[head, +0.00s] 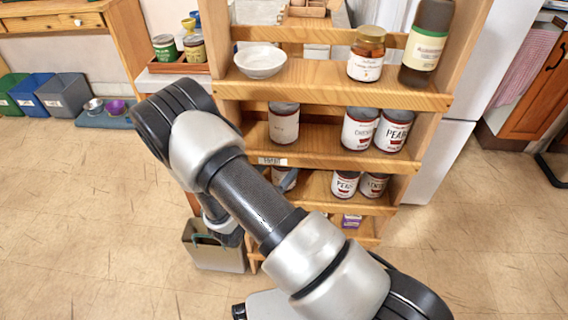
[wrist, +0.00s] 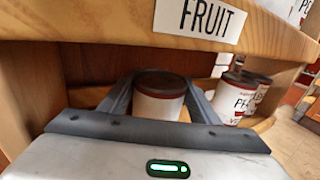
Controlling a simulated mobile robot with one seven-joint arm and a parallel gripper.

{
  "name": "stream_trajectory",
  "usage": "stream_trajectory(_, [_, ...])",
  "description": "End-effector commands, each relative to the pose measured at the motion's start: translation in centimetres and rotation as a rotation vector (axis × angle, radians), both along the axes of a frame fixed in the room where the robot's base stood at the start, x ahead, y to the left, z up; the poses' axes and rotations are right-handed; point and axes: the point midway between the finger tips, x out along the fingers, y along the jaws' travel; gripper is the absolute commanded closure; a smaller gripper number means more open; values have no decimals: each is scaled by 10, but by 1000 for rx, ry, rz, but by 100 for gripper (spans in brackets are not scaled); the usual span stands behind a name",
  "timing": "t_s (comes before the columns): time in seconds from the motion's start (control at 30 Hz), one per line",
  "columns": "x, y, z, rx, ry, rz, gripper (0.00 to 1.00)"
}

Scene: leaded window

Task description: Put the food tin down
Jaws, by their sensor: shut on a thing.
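The food tin (wrist: 160,100) has a dark lid, a white label and a red band. It stands upright between the two fingers of my gripper (wrist: 160,90), which is shut on it. The tin is in the lower bay of the wooden shelf unit, below the board edge (wrist: 265,32) that carries the FRUIT label (wrist: 205,18). Its base is hidden by my gripper, so I cannot tell whether it touches the shelf. In the head view my arm hides most of this spot; only part of a tin (head: 284,178) shows beside it.
Two tins (wrist: 232,98) stand to the right in the same bay. Tins (head: 361,129) are on the shelf above; a bowl (head: 260,63), a jar (head: 366,55) and a bottle (head: 425,42) are on top. The wooden side wall (wrist: 30,85) is close on the left. A bin (head: 212,250) stands below.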

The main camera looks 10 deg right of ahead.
Motion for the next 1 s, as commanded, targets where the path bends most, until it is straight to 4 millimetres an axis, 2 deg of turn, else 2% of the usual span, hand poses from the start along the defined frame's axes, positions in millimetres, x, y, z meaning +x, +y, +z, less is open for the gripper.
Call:
stream_trajectory(0.17, [0,0,-3,-2,-2,0,86])
stream_trajectory(0.2, [0,0,-4,0,0,0,42])
stream_trajectory(0.3, [0,0,-3,0,0,0,25])
stream_trajectory(0.67, [0,0,3,0,0,-1,25])
stream_trajectory(0.77, [-8,10,1,0,1,3,25])
stream_trajectory(1.0, [-44,45,2,0,1,5,25])
